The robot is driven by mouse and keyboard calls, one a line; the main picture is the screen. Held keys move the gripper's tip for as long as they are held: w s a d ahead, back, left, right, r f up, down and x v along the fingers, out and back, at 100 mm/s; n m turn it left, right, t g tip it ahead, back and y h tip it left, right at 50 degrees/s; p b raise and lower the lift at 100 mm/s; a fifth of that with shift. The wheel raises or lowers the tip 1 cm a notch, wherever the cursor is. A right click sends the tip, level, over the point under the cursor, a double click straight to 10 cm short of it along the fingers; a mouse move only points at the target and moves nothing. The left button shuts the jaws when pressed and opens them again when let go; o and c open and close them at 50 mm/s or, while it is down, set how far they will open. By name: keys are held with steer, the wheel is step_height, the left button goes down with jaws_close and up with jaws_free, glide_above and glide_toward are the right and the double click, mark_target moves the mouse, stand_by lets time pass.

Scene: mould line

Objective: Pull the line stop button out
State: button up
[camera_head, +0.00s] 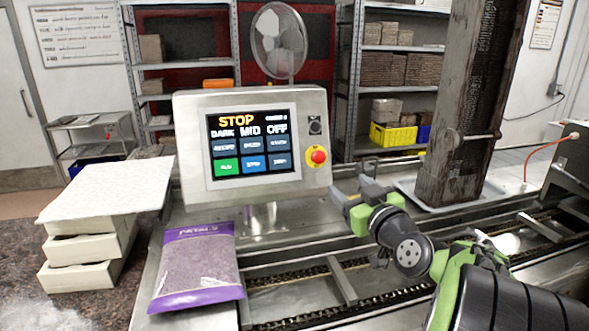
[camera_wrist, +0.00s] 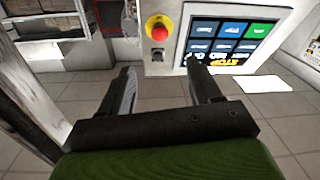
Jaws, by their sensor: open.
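The line stop button (camera_head: 318,156) is a red mushroom knob on a yellow round plate, at the lower right of the grey control panel (camera_head: 185,130). In the wrist view the button (camera_wrist: 159,33) shows at the top, beyond and between the two fingers. My gripper (camera_wrist: 159,75) is open and empty, with a gap between its fingertips and the button. In the head view my gripper (camera_head: 340,195) is just right of and below the button. The panel's screen (camera_head: 253,144) reads STOP in yellow.
A purple bag (camera_head: 195,265) lies in front of the panel. White stacked boxes (camera_head: 85,250) stand at the left. A dark upright column (camera_head: 465,110) rises at the right behind my arm. A chain conveyor (camera_head: 310,307) runs below. A black switch (camera_head: 315,125) sits above the button.

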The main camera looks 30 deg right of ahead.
mark_target(321, 160)
steer(key=w+d+p, duration=0.1)
steer(key=w, duration=0.4)
steer(key=w+d+p, duration=0.1)
steer(key=w+p, duration=0.1)
steer(key=w, duration=0.3)
steer(key=w+d+p, duration=0.1)
steer(key=w, duration=0.4)
steer(key=shift+w, duration=0.2)
jaws_close()
